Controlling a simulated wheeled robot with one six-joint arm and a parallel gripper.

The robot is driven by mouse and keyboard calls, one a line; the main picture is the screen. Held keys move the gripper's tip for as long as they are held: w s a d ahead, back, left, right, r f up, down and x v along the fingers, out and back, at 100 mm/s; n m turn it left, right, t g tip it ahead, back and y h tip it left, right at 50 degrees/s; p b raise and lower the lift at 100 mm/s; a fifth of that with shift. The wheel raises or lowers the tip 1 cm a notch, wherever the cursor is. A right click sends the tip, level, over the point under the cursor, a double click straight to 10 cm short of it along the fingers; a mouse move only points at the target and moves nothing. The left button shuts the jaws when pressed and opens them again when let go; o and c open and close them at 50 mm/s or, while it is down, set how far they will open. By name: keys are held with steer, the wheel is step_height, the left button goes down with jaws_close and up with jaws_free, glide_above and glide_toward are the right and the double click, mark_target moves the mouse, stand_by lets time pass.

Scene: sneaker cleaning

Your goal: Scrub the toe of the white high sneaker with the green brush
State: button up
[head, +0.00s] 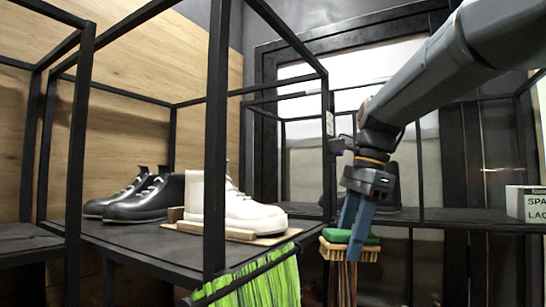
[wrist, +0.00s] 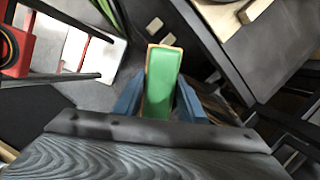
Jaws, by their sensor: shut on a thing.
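The white high sneaker (head: 238,208) stands on a light wooden board on the dark shelf in the head view, its toe pointing right. My gripper (head: 357,232) is shut on the green brush (head: 350,237), to the right of the sneaker and apart from it. The brush has a green top and tan bristles (head: 348,253) facing down. In the wrist view the green brush (wrist: 161,85) sits between the two blue fingers. The sneaker is not clearly seen in the wrist view. A black shelf post hides part of the sneaker's heel side.
Black high shoes (head: 148,198) stand left of the white sneaker. Black frame posts (head: 216,130) and bars surround the shelf. A bright green fringed cloth (head: 262,283) hangs at the shelf's front edge. A white labelled box (head: 526,204) sits at the far right.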

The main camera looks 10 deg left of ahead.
steer(key=s+a+r+n+p, duration=0.1)
steer(key=s+a+r+p, duration=0.1)
steer(key=a+r, duration=0.6)
steer(key=s+a+r+p, duration=0.2)
steer(key=s+a+r, duration=0.1)
steer(key=a+r, duration=0.55)
steer(key=shift+y, duration=0.3)
steer(key=shift+w+d+f, duration=0.1)
steer(key=shift+w+f, duration=0.1)
steer(key=shift+f, duration=1)
steer(key=shift+w+d+f, duration=0.1)
steer(key=shift+w+f, duration=0.1)
steer(key=shift+f, duration=0.95)
steer(key=shift+b+x, duration=0.35)
steer(key=shift+x, duration=0.45)
steer(key=shift+w+d, duration=0.1)
